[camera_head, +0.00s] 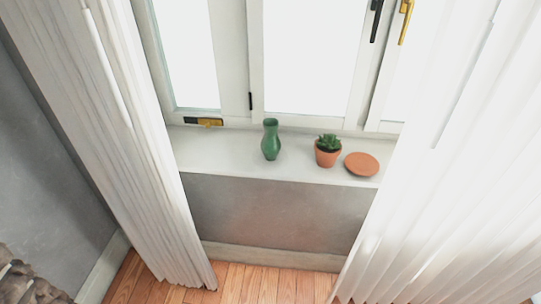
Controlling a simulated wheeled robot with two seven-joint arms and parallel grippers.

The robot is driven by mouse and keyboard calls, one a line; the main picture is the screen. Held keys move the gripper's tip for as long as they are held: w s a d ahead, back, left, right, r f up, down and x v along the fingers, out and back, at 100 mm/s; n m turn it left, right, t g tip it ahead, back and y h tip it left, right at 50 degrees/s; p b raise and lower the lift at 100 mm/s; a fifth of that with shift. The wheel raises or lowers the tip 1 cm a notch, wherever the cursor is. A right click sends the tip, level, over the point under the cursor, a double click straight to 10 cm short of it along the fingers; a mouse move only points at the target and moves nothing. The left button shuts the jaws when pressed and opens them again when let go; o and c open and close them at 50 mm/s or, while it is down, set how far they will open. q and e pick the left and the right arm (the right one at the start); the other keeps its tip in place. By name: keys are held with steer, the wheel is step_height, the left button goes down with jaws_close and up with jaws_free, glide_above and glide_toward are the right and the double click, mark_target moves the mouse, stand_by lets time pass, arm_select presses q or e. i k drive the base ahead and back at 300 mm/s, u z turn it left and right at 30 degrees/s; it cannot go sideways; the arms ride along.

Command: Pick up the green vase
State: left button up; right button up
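A green vase (271,141) stands upright on the white windowsill (222,160), near the middle of the picture. It has a narrow neck and a rounder body, and nothing touches it. Neither my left gripper nor my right gripper shows in the head view.
A small plant in a terracotta pot (328,151) stands right of the vase, with a round terracotta saucer (361,164) beside it. A yellow and black object (204,122) lies at the left by the window frame. White curtains (110,120) hang on both sides. The floor below is clear.

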mark_target(270, 144)
steer(key=z, duration=0.7)
steer(key=i, duration=0.9)
steer(key=u, duration=1.7)
